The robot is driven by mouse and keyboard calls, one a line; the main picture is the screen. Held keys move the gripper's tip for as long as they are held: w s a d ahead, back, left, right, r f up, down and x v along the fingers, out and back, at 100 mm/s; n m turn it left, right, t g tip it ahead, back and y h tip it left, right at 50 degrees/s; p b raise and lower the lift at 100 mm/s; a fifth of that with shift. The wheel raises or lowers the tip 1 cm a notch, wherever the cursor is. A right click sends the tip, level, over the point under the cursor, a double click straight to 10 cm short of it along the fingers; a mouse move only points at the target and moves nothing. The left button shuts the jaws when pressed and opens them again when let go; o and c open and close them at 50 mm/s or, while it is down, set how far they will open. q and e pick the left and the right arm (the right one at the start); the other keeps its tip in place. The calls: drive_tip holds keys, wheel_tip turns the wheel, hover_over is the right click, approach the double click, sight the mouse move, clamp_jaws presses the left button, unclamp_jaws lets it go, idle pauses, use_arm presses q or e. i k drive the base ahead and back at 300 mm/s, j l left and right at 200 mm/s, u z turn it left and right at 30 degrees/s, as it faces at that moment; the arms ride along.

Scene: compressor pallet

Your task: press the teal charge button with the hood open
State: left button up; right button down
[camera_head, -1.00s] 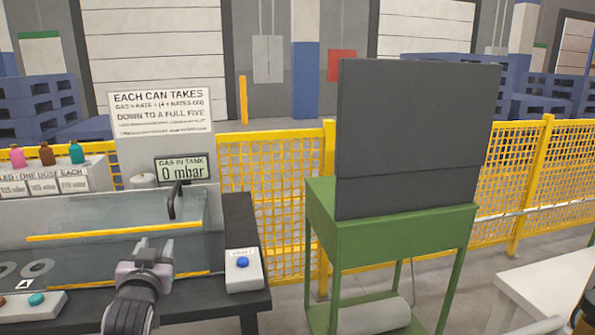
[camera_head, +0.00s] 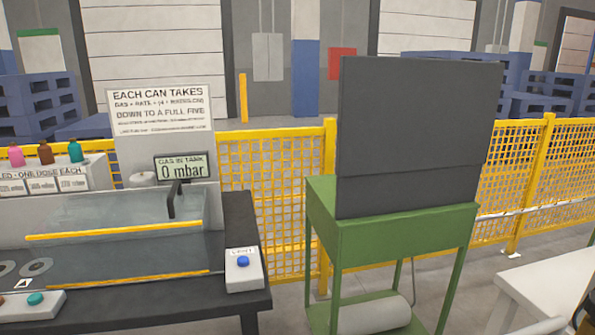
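The teal charge button (camera_head: 36,299) sits on a white box (camera_head: 28,307) at the lower left of the bench. A clear tank with a yellow-edged front (camera_head: 115,231) stands behind it; I cannot tell for sure whether this is the hood or whether it is open. A display (camera_head: 182,167) reads "GAS IN TANK 0 mbar". A blue button (camera_head: 243,261) sits on a white box at the bench's right end. Neither gripper shows now; only a dark bit of my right arm shows at the lower right edge.
Pink (camera_head: 17,156), brown (camera_head: 46,152) and teal (camera_head: 76,151) bottles stand on a shelf at the left. A green stand (camera_head: 398,231) with dark panels is right of the bench. A yellow fence (camera_head: 272,190) runs behind. A white table (camera_head: 552,284) is at the lower right.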

sight(35, 299)
drive_tip(key=u, duration=1.35)
